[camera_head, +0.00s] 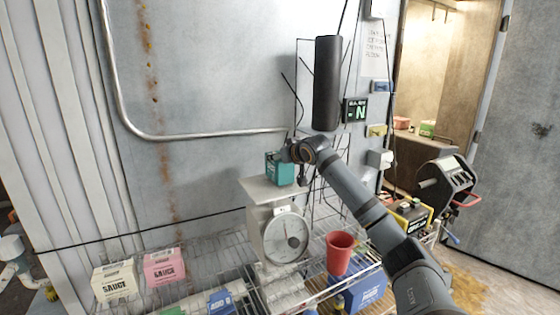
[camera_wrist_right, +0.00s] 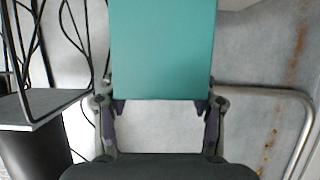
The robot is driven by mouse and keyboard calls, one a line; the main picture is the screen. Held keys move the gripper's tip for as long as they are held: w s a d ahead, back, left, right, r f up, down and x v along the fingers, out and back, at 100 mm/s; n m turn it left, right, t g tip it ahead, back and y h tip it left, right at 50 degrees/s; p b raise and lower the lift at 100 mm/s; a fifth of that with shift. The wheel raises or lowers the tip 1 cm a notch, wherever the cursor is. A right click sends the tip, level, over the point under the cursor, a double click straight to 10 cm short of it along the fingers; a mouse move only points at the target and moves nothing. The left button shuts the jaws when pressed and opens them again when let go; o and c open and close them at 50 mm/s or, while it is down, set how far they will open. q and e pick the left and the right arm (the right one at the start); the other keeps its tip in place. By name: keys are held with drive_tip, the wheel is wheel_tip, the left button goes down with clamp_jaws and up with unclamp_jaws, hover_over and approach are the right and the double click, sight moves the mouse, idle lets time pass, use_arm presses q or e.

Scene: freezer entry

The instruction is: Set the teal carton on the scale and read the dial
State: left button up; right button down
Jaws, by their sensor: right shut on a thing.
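The teal carton (camera_head: 280,168) is upright at the white scale's pan (camera_head: 256,189) in the head view. Its base looks at pan level, but I cannot tell whether it rests there or hangs just above. My right gripper (camera_head: 291,154) is shut on the carton from the right. In the right wrist view, the carton's plain teal face (camera_wrist_right: 163,50) fills the space between the fingers of my right gripper (camera_wrist_right: 160,106). The scale's round dial (camera_head: 286,237) faces me; its needle looks near vertical, but the numbers are too small to read. My left gripper is not in view.
The scale stands on a wire rack (camera_head: 212,268). A red cup (camera_head: 339,252) stands to its right, above a blue box (camera_head: 365,288). A white sauce carton (camera_head: 115,283) and a pink one (camera_head: 164,267) stand left. A black cylinder (camera_head: 327,85) is above my right wrist.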

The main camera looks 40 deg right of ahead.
drive_tip(key=shift+f, duration=0.6)
